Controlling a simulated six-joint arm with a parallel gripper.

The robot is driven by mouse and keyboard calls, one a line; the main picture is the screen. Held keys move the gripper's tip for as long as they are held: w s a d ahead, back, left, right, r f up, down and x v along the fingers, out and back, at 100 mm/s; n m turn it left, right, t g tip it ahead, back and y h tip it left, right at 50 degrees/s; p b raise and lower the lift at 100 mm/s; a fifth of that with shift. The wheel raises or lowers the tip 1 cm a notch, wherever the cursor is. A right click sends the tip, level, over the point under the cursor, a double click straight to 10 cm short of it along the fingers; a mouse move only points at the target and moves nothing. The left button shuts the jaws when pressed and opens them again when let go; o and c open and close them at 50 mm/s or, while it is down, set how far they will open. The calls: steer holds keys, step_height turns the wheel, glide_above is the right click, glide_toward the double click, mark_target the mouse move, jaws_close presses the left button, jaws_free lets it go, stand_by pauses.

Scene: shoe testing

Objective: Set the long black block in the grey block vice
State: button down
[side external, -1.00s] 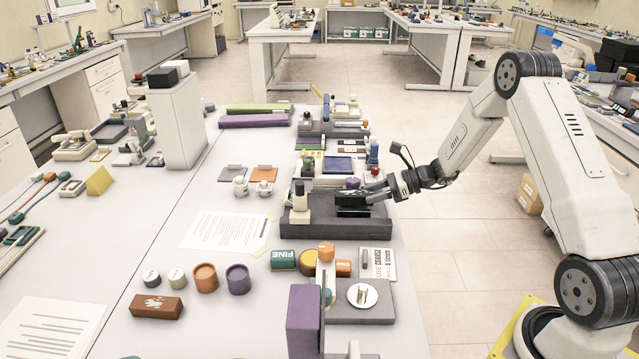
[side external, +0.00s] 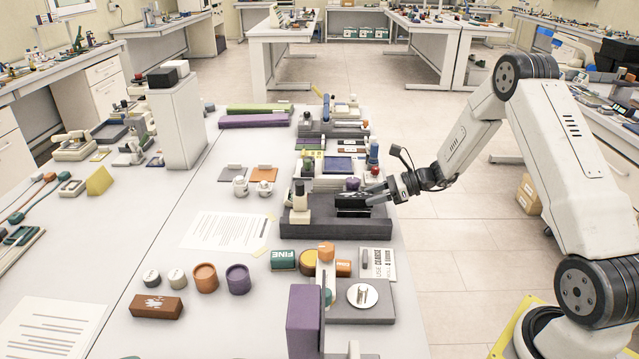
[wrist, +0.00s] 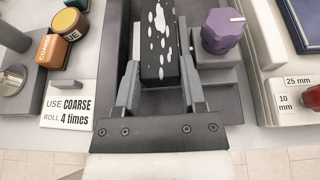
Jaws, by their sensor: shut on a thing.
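The long black block (wrist: 158,42) with white specks lies between my gripper's two fingers in the wrist view, running away from me. My gripper (wrist: 160,75) is shut on it, one finger along each side. In the side view the black block (side external: 352,199) is at the grey block vice (side external: 335,227), and my gripper (side external: 374,194) reaches in from the right. The vice's dark grey base also shows beside the block in the wrist view (wrist: 112,48). The block's underside is hidden, so I cannot tell whether it is fully seated.
A purple knob (wrist: 222,32) stands close right of the block. A card (wrist: 68,112) reading "USE COARSE" lies to the left, near orange and yellow pieces. A cream post (side external: 300,212) stands at the vice's left end. More fixtures line the bench behind.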

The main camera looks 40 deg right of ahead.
steer(key=shift+f, duration=0.5)
steer(key=shift+c, duration=0.4)
jaws_free()
steer(key=shift+f, duration=0.1)
